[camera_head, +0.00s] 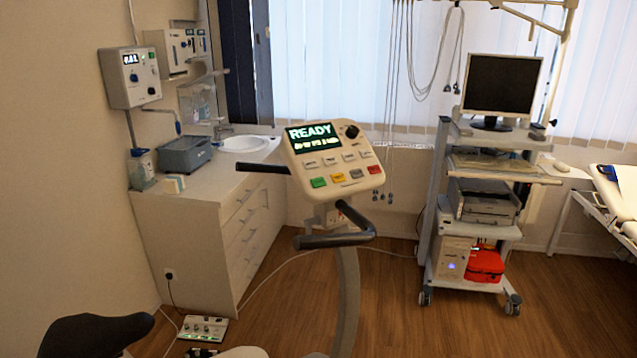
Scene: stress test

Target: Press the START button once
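A cream console (332,160) stands on a post in the middle of the head view, tilted toward me. Its dark screen (313,136) reads "READY" above a smaller yellow line that I cannot make out. The lower row of buttons holds a green button (319,182), a yellow-orange button (338,178), a grey button (357,173) and a red button (374,169). Several pale buttons sit above them, and a black knob (351,131) is at the upper right. The button labels are too small to read, so START cannot be picked out. Neither gripper is in view.
Black handlebars (335,240) curve below and left of the console. A black saddle (97,334) is at the lower left. A white cabinet (190,225) stands left, a monitor cart (432,225) right. Wooden floor (405,325) is open between post and cart.

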